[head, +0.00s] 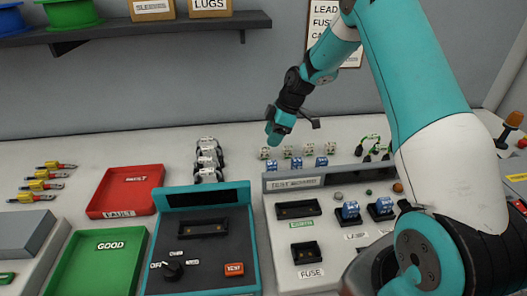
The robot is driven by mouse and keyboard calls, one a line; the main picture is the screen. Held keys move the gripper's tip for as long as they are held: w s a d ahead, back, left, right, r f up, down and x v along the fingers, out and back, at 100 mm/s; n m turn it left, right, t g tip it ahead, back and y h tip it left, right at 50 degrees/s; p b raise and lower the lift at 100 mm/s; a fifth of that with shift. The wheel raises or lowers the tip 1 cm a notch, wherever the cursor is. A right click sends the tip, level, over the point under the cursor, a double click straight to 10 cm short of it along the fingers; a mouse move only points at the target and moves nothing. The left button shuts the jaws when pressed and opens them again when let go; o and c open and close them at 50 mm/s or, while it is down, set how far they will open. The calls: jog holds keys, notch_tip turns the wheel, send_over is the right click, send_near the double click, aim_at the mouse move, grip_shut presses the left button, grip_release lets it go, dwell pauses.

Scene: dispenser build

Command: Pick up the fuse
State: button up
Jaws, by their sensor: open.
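My gripper (275,138) hangs above the back of the bench, pointing down, just left of and above a row of small parts. It is open, with nothing seen between its small jaws. Several small pale-and-green parts (308,150) stand in a row behind the grey test panel. Several small blue parts (296,163) stand in front of them. I cannot tell which of these is a fuse. A dark slot labelled FUSE (306,253) sits at the front of the panel. My gripper touches none of these parts.
A red FAULT tray (107,207) and a green GOOD tray (71,278) lie left of a teal tester (249,236). Several black-and-white parts (208,160) stand behind the tester. Yellow-handled parts (42,185) lie far left. My arm covers the right side.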

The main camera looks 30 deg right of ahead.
aim_at(265, 148)
jog(key=shift+p+x, duration=1.1)
jog(key=shift+x, duration=1.9)
jog(key=shift+w, duration=0.2)
grip_shut()
